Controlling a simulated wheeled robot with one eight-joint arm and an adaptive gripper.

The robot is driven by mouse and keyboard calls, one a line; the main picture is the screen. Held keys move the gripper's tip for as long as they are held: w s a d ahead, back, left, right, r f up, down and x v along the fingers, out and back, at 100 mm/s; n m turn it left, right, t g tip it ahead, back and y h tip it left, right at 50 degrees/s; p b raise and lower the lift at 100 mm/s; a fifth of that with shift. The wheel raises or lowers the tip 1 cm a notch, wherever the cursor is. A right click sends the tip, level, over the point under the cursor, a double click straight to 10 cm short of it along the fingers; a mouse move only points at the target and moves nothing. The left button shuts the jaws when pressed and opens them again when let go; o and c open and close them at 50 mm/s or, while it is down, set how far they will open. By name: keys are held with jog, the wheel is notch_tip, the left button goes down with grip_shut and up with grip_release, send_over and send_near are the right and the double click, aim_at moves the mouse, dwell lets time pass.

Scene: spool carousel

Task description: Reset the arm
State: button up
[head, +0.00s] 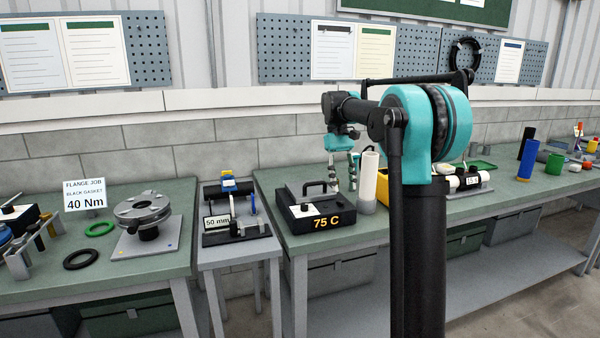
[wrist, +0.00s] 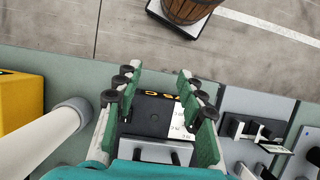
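My arm is in the middle of the head view, raised over the bench, with my gripper (head: 342,180) pointing down beside a white upright tube (head: 369,178). In the wrist view my gripper (wrist: 159,80) has its two green fingers spread apart with nothing held between them. The black box marked 75 C (head: 325,211) is just left of the gripper in the head view. In the wrist view the black box (wrist: 152,117) shows beyond and between the fingers. I cannot tell the exact gap between fingers and box.
The white tube (wrist: 55,140) is close to the left finger in the wrist view. A yellow bin (wrist: 18,100) stands beyond it. A 50 mm fixture (head: 236,215) and a flange on a plate (head: 143,215) are to the left. A wooden barrel (wrist: 185,8) stands on the floor.

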jog(key=s+d+f+m+t, duration=0.1)
jog(key=s+f+t, duration=0.3)
jog(key=s+f, duration=0.9)
jog(key=s+d+f+m+t+y, duration=0.1)
jog(key=s+d+f+t, duration=0.3)
jog(key=s+f, duration=1)
jog(key=shift+d+m, duration=0.25)
jog(key=shift+m, duration=0.45)
jog(key=shift+s+f, duration=0.1)
